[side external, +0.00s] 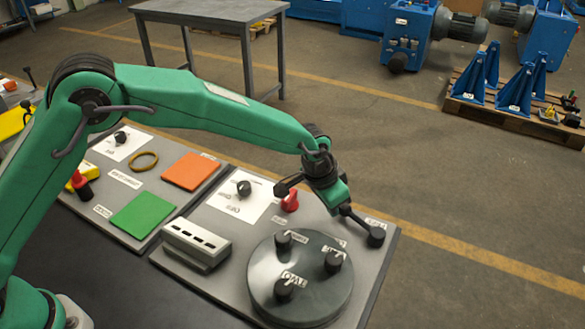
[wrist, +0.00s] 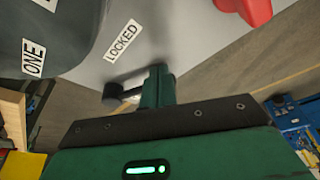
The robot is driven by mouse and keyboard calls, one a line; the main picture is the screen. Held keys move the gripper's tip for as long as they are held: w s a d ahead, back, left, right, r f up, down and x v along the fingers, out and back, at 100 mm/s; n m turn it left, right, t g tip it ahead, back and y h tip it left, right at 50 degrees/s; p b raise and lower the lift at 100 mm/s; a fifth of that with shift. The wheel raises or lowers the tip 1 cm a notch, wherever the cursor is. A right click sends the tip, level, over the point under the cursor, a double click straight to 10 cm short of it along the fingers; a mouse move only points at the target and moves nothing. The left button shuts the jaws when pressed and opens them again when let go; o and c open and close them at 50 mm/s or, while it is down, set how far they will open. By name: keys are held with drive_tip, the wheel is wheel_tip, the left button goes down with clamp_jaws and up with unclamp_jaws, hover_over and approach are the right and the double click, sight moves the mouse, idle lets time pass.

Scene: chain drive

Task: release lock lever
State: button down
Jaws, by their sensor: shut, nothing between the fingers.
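The lock lever is a black bar with a round black knob (side external: 376,237), at the right edge of the grey panel beside a small label. In the wrist view its knob (wrist: 112,95) is just left of my fingers, below the white LOCKED label (wrist: 123,39). My gripper (side external: 345,206) is shut and empty, pointing down at the inner end of the lever's bar. In the wrist view my green fingers (wrist: 159,84) hide part of the bar. I cannot tell whether they touch it.
A dark round turntable (side external: 300,278) with several black knobs stands left of the lever. A red knob (side external: 290,201) is behind my gripper. A grey slotted block (side external: 196,243) and coloured pads lie farther left. The floor beyond the panel's right edge is clear.

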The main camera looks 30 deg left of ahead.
drive_tip(key=shift+w, duration=0.1)
drive_tip(key=shift+w+d+m, duration=0.1)
drive_tip(key=shift+w+m, duration=0.9)
drive_tip(key=shift+w+d+m, duration=0.3)
drive_tip(key=shift+w, duration=0.55)
drive_tip(key=shift+s+a+r, duration=0.1)
drive_tip(key=shift+a, duration=0.05)
drive_tip(key=shift+s+a+r, duration=0.2)
drive_tip(key=shift+s+a, duration=0.4)
drive_tip(key=shift+a, duration=0.15)
drive_tip(key=shift+s+a+r, duration=0.15)
drive_tip(key=shift+s+a, duration=0.45)
drive_tip(key=shift+a, duration=0.1)
drive_tip(key=v, duration=0.9)
drive_tip(key=shift+w+a+r, duration=0.2)
drive_tip(key=shift+a+r, duration=0.2)
